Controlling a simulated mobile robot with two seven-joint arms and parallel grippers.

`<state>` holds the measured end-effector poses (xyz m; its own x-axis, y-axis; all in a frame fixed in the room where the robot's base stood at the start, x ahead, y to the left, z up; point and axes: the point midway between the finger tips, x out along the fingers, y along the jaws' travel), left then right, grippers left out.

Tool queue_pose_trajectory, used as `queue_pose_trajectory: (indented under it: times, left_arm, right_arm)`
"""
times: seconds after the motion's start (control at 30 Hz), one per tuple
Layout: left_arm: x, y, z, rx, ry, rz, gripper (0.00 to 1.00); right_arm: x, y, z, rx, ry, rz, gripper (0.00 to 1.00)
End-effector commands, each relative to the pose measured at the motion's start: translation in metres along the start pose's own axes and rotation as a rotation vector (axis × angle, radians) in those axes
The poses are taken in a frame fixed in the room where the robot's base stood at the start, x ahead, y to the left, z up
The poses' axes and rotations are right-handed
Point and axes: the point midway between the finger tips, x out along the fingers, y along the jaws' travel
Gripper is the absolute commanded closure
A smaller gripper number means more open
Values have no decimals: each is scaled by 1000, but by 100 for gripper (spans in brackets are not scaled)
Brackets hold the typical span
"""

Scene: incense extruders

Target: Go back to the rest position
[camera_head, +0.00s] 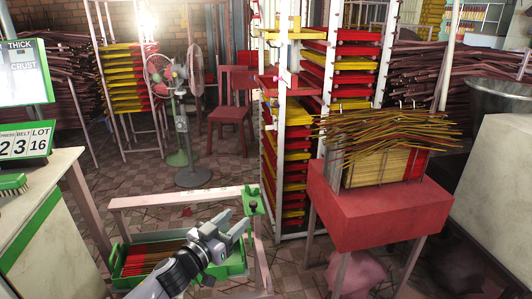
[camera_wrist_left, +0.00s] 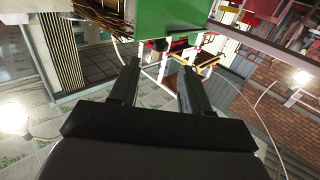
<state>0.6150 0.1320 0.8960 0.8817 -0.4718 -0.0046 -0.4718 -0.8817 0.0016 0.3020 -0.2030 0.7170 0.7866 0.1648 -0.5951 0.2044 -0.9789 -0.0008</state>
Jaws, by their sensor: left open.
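My left gripper (camera_head: 234,222) reaches in from the bottom of the head view, its fingers spread and pointing up and right. It is beside the low metal frame (camera_head: 180,198) and left of a green bracket with a dark knob (camera_head: 253,203). Nothing shows between the fingers. In the left wrist view the same gripper (camera_wrist_left: 160,70) has its two dark fingers apart, with a green panel (camera_wrist_left: 175,18) beyond the tips. My right gripper is in neither view.
A green tray (camera_head: 118,268) holding reddish sticks lies in the low frame, partly behind my left arm. A red stand (camera_head: 365,215) bears bundled incense at right. A counter (camera_head: 40,190) with a green number sign stands left. Racks, a fan (camera_head: 182,120) and a red chair (camera_head: 231,115) stand behind.

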Motion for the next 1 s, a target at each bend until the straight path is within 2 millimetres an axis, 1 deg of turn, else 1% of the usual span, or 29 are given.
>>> queue_pose_trajectory:
  times: [0.07, 0.17, 0.27, 0.37, 0.4, 0.47, 0.63, 0.7, 0.8, 1.0]
  left_arm:
    - [-7, 3, 6, -14, -17, -35, 53]
    - [-24, 6, 17, -34, -65, -118, 53]
    - [-52, 7, 32, -59, -153, -224, 53]
    - [-88, 10, 50, -84, -277, -319, 53]
    - [-104, 11, 57, -95, -332, -350, 53]
    - [-129, 15, 67, -110, -422, -389, 53]
    - [-209, 31, 90, -143, -700, -441, 53]
    - [-240, 39, 95, -152, -805, -438, 53]
    - [-277, 51, 98, -162, -928, -421, 53]
    - [-337, 72, 96, -173, -1118, -364, 53]
  right_arm:
    - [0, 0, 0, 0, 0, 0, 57]
    - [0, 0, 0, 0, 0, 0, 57]
    - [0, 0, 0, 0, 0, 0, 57]
    - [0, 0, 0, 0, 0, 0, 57]
    - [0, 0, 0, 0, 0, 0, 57]
    - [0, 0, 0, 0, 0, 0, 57]
    - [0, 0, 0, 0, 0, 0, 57]
    - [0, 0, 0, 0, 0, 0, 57]
    - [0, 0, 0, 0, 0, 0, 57]
    - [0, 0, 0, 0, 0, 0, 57]
